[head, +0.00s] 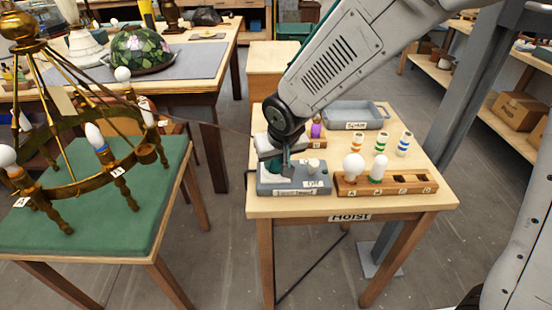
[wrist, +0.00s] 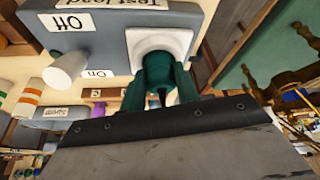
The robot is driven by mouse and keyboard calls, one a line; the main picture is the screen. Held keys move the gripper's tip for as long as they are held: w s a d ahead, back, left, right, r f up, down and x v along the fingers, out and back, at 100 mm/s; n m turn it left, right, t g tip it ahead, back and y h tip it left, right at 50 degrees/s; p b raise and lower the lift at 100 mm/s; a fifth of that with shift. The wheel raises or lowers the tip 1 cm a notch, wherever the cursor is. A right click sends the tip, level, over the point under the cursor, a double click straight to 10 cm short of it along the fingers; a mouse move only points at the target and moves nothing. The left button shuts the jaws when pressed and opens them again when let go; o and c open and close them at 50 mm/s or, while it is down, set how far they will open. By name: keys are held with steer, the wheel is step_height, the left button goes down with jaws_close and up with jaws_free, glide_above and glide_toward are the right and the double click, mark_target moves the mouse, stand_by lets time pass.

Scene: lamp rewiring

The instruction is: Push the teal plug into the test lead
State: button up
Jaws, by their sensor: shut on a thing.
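The test lead is a grey box (head: 290,182) on the front left of the wooden hoist table. In the wrist view the box (wrist: 100,30) shows a white square socket plate (wrist: 157,38), a white switch knob (wrist: 67,69) and Off and On labels. My gripper (head: 284,163) is low over the left part of the box, shut on the teal plug (wrist: 156,62). The plug's front is lined up with the socket plate and appears to meet it. I cannot tell how deep it sits. The jaws hide much of the plug.
A wooden block (head: 386,183) with two white bulbs stands right of the box.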

steer(key=shift+f, duration=0.15)
stand_by(0.5)
steer(key=o, duration=1.1)
